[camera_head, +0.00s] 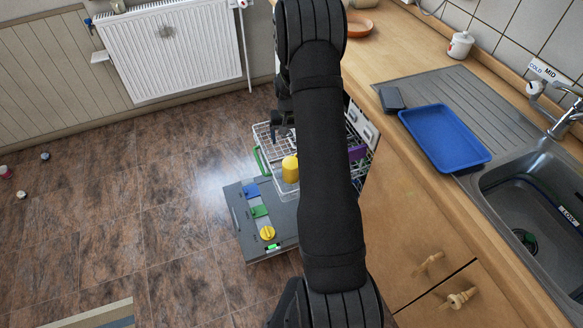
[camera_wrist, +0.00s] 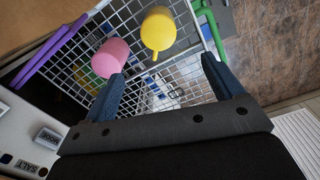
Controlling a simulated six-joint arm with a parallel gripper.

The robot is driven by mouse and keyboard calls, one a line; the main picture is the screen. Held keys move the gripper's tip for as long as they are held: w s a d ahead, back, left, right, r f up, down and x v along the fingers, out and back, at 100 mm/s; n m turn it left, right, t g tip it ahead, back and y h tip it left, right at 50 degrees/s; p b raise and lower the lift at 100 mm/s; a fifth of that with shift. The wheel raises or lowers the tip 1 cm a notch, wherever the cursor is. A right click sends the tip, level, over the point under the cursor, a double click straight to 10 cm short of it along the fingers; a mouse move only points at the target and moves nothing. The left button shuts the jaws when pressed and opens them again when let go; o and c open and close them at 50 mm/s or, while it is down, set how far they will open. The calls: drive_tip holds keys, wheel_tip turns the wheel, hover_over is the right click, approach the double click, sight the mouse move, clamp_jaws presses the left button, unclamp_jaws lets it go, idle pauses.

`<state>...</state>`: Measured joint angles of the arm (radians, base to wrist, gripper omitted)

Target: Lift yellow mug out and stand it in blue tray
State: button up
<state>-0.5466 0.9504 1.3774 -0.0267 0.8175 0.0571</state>
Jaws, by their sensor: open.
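The yellow mug (camera_head: 290,168) is in the white wire rack (camera_head: 262,132) of an open dishwasher. In the wrist view the yellow mug (camera_wrist: 157,28) is near the top, with its handle towards me. My gripper (camera_wrist: 162,70) is open and empty, its two blue-grey fingers spread, with the yellow mug beyond the gap between them, apart from both. In the head view my gripper (camera_head: 281,128) hangs over the rack, partly hidden by my arm. The blue tray (camera_head: 445,137) lies empty on the counter by the sink, right of my arm.
A pink mug (camera_wrist: 109,58) stands in the rack beside the yellow mug, close to the left finger. Purple items (camera_wrist: 52,50) are at the rack's left. The dishwasher door (camera_head: 244,212) is folded down. A dark box (camera_head: 391,98) lies beside the tray; the sink (camera_head: 535,205) is in front.

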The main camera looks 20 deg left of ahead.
drive_tip(key=f, duration=1.8)
drive_tip(key=shift+d+f, duration=0.25)
drive_tip(key=shift+f, duration=0.15)
drive_tip(key=c, duration=1.2)
wheel_tip(320, 180, up, 10)
drive_tip(key=shift+r, duration=0.1)
